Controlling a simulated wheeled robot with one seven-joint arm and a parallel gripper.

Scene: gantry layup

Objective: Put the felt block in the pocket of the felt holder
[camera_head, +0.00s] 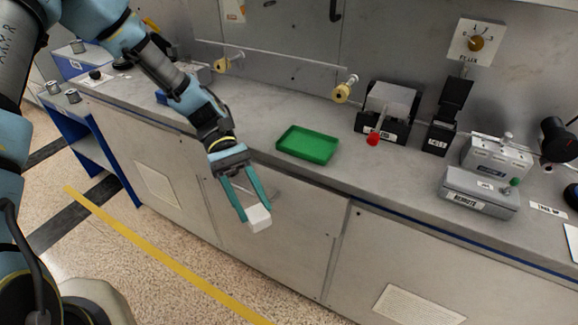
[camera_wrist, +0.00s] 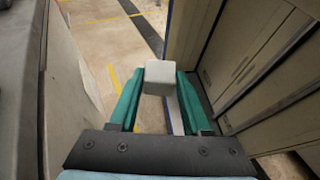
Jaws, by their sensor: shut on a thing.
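My gripper (camera_head: 246,213) has two long green fingers and is shut on a white block (camera_head: 258,218), most likely the felt block. It holds the block in the air in front of the cabinet doors, below the countertop edge. The block also shows between the fingertips in the wrist view (camera_wrist: 159,76), with floor and cabinet fronts behind it. I cannot pick out the felt holder or its pocket for certain in either view.
A green tray (camera_head: 307,145) lies on the grey counter (camera_head: 240,90). A black box with a red knob (camera_head: 388,112), a black stand (camera_head: 447,118) and a grey labelled box (camera_head: 480,192) stand to its right. A rail (camera_head: 290,58) runs along the back. The counter around the tray is clear.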

